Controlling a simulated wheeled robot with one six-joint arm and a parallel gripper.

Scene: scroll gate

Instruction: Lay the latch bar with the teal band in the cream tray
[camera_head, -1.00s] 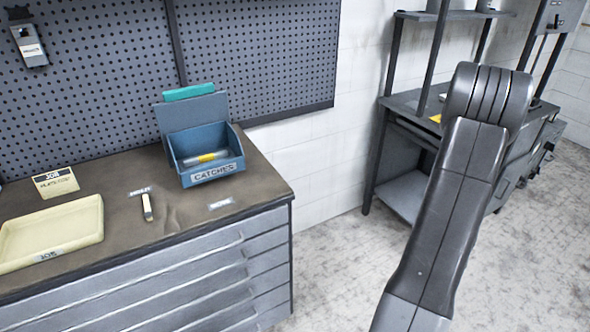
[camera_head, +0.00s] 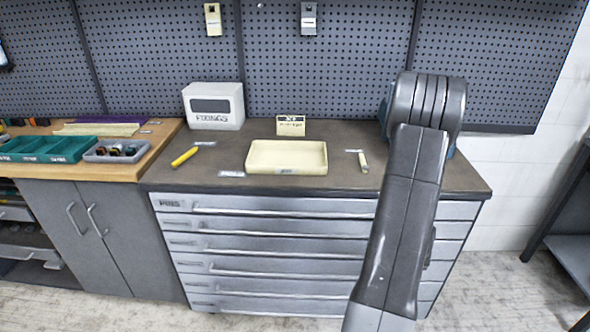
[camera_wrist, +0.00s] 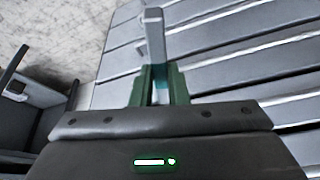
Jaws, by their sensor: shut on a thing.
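My gripper (camera_wrist: 160,88), with green fingers, is shut on a grey latch bar (camera_wrist: 155,35) in the wrist view. The bar sticks out beyond the fingertips, and its teal band (camera_wrist: 160,73) shows close to the fingers. The cream tray (camera_head: 287,157) lies on the dark worktop in the middle of the head view and looks empty. My gripper and the bar do not show in the head view. In the wrist view drawer fronts lie beyond the bar, and the tray is not in sight.
A yellow bar (camera_head: 185,157) lies left of the tray and a small pale bar (camera_head: 363,162) right of it. A white fixings box (camera_head: 213,106) and a cream sign (camera_head: 291,125) stand behind. A blue bin is mostly hidden behind my arm. Drawers (camera_head: 270,225) front the cabinet.

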